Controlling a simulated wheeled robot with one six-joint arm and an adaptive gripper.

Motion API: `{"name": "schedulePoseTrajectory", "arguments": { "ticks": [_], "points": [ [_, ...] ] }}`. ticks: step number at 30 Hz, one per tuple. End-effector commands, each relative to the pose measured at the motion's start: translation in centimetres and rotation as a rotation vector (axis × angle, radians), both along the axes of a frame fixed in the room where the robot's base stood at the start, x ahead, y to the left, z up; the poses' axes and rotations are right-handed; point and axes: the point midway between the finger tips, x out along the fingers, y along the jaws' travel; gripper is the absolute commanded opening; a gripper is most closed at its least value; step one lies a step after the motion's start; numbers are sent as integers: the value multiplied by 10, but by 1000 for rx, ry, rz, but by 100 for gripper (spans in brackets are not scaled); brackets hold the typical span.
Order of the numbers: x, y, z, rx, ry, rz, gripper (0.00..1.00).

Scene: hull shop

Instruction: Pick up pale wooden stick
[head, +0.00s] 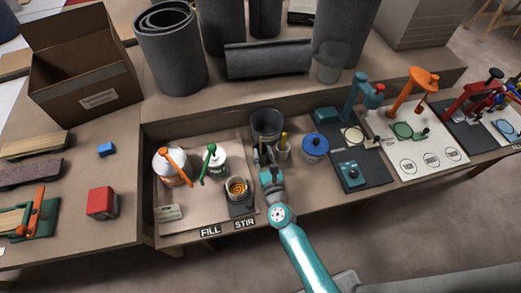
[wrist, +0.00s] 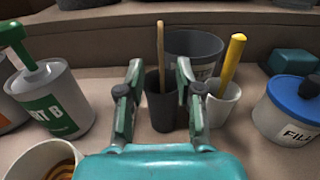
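The pale wooden stick (wrist: 161,48) stands nearly upright in a narrow dark cup (wrist: 160,108) in the wrist view. My gripper (wrist: 159,68) is open, with one finger on each side of the stick in the picture. Nothing is between its fingers that I can see held; how far the stick lies beyond the fingertips is hard to tell.
A light cup (wrist: 221,103) with a yellow handled tool (wrist: 232,60) stands close right. A larger dark bin (wrist: 195,48) is behind. A blue-lidded jar (wrist: 290,108) is at right. The green-pump can (wrist: 50,103) and a cup with brown content (wrist: 45,160) are at left.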

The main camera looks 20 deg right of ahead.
Motion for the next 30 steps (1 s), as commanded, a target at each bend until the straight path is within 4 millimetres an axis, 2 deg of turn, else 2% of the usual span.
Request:
{"name": "schedulePoseTrajectory", "arguments": {
  "ticks": [9, 19, 20, 24, 30],
  "points": [
    [41, -6, 8, 0, -2, 0, 35],
    [47, -7, 7, -1, -2, 0, 35],
    [47, -7, 7, -1, -2, 0, 33],
    [47, -7, 7, -1, -2, 0, 0],
    [47, -7, 7, -1, -2, 0, 0]
  ]
}}
